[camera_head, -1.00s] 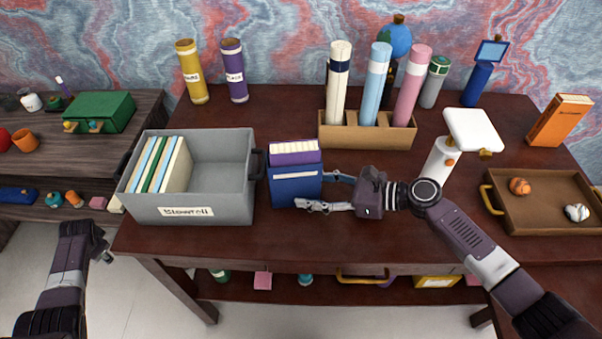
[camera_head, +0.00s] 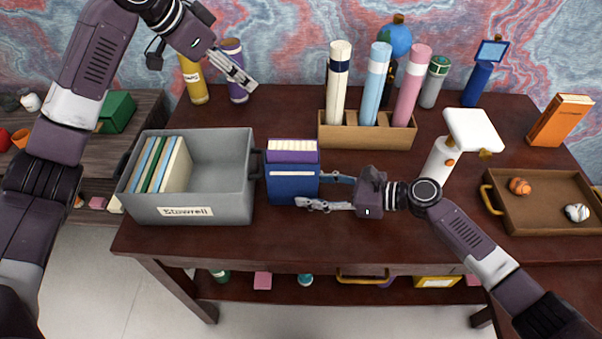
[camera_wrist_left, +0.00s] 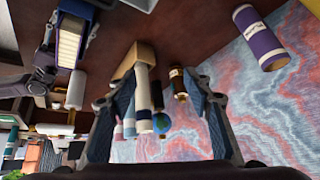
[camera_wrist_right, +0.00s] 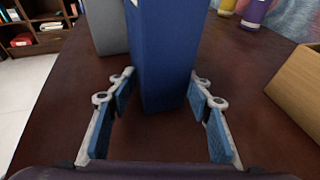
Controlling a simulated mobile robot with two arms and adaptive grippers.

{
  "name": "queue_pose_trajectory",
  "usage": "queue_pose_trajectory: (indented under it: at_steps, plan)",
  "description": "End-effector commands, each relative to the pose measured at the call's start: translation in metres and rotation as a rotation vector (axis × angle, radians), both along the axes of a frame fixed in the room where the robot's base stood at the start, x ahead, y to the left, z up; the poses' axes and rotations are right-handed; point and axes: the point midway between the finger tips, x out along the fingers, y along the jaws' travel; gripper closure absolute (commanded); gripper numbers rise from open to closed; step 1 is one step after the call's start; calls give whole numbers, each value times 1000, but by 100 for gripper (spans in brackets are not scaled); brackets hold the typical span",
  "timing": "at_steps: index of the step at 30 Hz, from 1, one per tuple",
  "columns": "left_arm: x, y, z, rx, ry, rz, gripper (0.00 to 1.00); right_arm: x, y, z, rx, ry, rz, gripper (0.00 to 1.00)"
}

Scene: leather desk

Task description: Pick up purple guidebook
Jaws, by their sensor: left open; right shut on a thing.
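A purple guidebook (camera_head: 293,156) with pale page edges on top stands upright just behind a blue book-like block (camera_head: 293,188), right of the grey bin. I cannot tell whether the two are separate or one sits in the other. My right gripper (camera_head: 312,191) is shut on the blue block from the right. In the right wrist view its fingers (camera_wrist_right: 160,78) flank the block's lower part, which hides the purple guidebook. My left gripper (camera_head: 248,82) is open and empty, raised in front of the purple tube. Its spread fingers also show in the left wrist view (camera_wrist_left: 165,78).
A grey bin (camera_head: 225,202) with several books stands directly left of the block. A wooden rack (camera_head: 345,137) with rolled tubes is behind right. A white lamp-like stand (camera_head: 438,160), a brown tray (camera_head: 545,222) and an orange book (camera_head: 560,120) stand right. The front desk strip is clear.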

Motion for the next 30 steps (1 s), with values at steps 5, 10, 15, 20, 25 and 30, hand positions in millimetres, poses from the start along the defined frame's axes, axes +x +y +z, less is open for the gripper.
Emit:
queue_pose_trajectory:
  at_steps: [5, 10, 15, 20, 25, 30]
  plan:
    - [-75, -71, 9, 79, 102, -193, 54, -1, 0, -1, 0, 4, 1, 68]
    - [-118, -91, 4, 143, 169, -277, 54, -1, 0, -1, 0, 3, 1, 68]
    - [-128, -101, -12, 161, 194, -299, 54, -1, 0, -1, 1, 2, 1, 68]
    - [-124, -111, -39, 159, 192, -298, 54, -1, 1, 0, 0, 1, 2, 68]
    - [-120, -118, -57, 159, 189, -298, 54, -1, 1, 0, 1, 1, 2, 68]
    - [-118, -122, -69, 158, 190, -298, 54, 0, 1, 0, 1, 1, 1, 68]
